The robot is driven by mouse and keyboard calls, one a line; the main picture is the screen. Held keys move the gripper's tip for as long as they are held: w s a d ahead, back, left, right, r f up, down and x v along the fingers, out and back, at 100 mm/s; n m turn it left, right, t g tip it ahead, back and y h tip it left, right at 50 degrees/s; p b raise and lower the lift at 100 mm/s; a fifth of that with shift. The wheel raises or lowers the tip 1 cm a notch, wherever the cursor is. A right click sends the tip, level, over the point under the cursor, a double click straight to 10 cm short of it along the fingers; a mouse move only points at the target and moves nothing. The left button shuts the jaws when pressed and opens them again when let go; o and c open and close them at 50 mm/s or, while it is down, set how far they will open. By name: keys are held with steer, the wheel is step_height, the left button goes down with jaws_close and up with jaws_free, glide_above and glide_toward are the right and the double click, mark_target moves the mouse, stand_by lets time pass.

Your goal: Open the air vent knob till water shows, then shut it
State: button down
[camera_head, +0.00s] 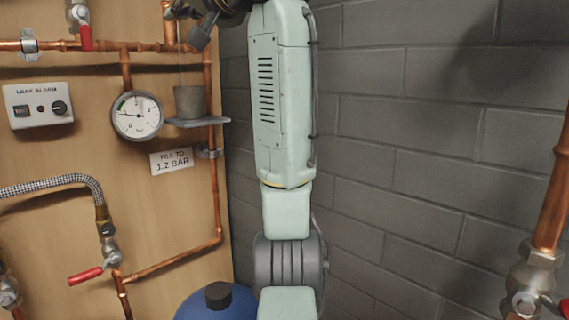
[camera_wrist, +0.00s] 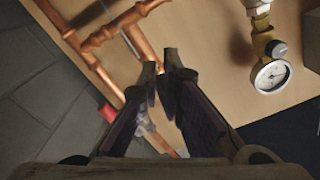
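My gripper (camera_head: 188,14) is at the top edge of the head view, beside the upright copper pipe there. In the wrist view my gripper's two fingertips (camera_wrist: 160,66) are close together, in front of or beside a copper pipe (camera_wrist: 137,38). The air vent knob cannot be made out, and I cannot tell whether it is between the fingers. A thin pale vertical line (camera_head: 180,62) runs from below the gripper toward a grey cup (camera_head: 190,102). I cannot tell whether it is water or a thin tube. The cup stands upright on a small grey shelf (camera_head: 197,122).
A pressure gauge (camera_head: 137,115) is left of the cup, above a "fill to 1.2 bar" label (camera_head: 172,160). Red-handled valves (camera_head: 86,38), a leak alarm box (camera_head: 38,104) and a braided hose (camera_head: 55,184) are on the board. A grey block wall (camera_head: 440,130) is at right.

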steer(key=v, duration=0.3)
steer(key=shift+s+d+b, duration=0.15)
steer(key=shift+d+b, duration=0.05)
steer(key=shift+b, duration=0.1)
steer(key=w+a+m, duration=0.1)
steer(key=m, duration=0.1)
steer(key=w+a+m+p, duration=0.1)
steer(key=w+m, duration=0.1)
steer(key=w+a+m+p, duration=0.1)
steer(key=m, duration=0.1)
steer(key=shift+w+a+r, duration=0.15)
steer(key=shift+a+r, duration=0.1)
steer(key=shift+a, duration=0.05)
stand_by(0.4)
steer(key=shift+w, duration=0.15)
stand_by(0.5)
steer(key=shift+a+r, duration=0.35)
steer(key=shift+r, duration=0.15)
stand_by(0.4)
steer(key=shift+s+a, duration=0.1)
steer(key=shift+s, duration=0.15)
